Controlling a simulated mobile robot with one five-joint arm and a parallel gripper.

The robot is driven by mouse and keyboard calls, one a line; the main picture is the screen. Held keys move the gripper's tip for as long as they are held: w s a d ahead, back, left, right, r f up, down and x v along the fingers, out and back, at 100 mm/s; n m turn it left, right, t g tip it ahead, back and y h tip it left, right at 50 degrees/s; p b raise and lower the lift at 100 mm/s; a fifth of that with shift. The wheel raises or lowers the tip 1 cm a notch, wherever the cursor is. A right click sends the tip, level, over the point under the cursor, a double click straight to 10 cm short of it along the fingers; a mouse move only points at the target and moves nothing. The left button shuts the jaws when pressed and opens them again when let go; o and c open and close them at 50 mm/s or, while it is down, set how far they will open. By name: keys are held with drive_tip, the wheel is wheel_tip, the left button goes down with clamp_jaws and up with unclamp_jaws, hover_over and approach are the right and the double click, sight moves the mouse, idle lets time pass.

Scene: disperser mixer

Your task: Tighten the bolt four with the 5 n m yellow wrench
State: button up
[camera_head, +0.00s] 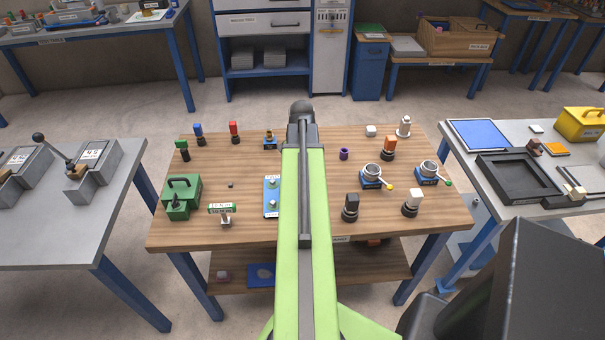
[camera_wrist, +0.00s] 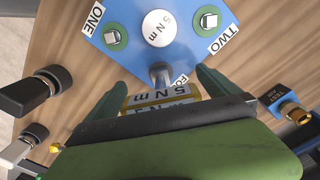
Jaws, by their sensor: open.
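The blue plate (camera_wrist: 130,62) fills the top of the wrist view, with labels ONE, TWO and a partly covered FO. Bolts one (camera_wrist: 116,36) and two (camera_wrist: 209,20) show as square heads on green discs. In the head view my arm partly hides the plate (camera_head: 271,208).
Black-and-grey pieces (camera_wrist: 38,92) lie left of the plate in the wrist view, and a blue TEST holder with a brass fitting (camera_wrist: 293,112) is at right. In the head view, a green box (camera_head: 180,195) and two round-topped blue fixtures (camera_head: 372,174) share the wooden table (camera_head: 245,165).

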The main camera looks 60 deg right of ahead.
drive_tip(key=shift+f, duration=0.2)
drive_tip(key=c, duration=1.6)
drive_tip(key=m, duration=0.5)
drive_tip(key=shift+m, duration=0.4)
drive_tip(key=m, duration=0.4)
drive_tip(key=shift+m, duration=0.9)
